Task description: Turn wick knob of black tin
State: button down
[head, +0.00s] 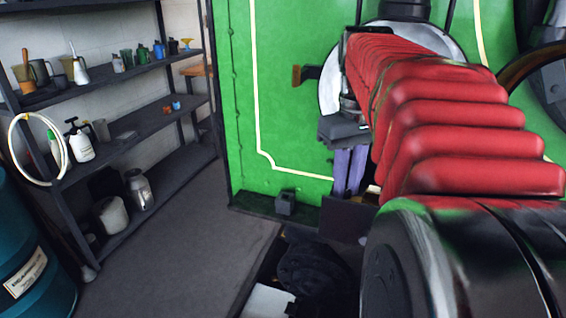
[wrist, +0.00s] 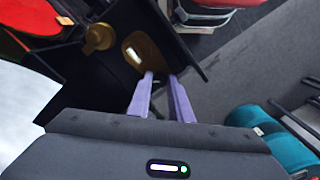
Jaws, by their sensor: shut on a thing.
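My gripper's two lilac fingers (wrist: 161,76) reach toward a black, box-like body, seemingly the black tin (wrist: 188,42), in the wrist view. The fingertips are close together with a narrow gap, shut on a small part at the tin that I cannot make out. A golden-brown oval (wrist: 139,48) on the tin lies just beyond the left fingertip. A brass knob-like piece (wrist: 98,38) stands apart, further left. In the head view the fingers (head: 349,171) point down over a dark panel (head: 345,215), and the tips are hard to see.
The green tram side (head: 290,130) stands behind my gripper, with a brass-ended black arm (head: 297,75) sticking out. A dark shelf rack (head: 130,75) of cans and bottles stands left. A teal drum (head: 22,255) is at the lower left. The grey floor (head: 175,240) between is clear.

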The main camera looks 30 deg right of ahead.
aim_at(346, 192)
jog(key=m, duration=0.5)
jog(key=shift+m, duration=0.3)
jog(key=m, duration=0.6)
dwell(0.4)
jog(key=c, duration=1.6)
grip_release()
notch_tip(346, 192, up, 14)
jog(key=shift+f, duration=0.1)
jog(key=shift+a, duration=0.1)
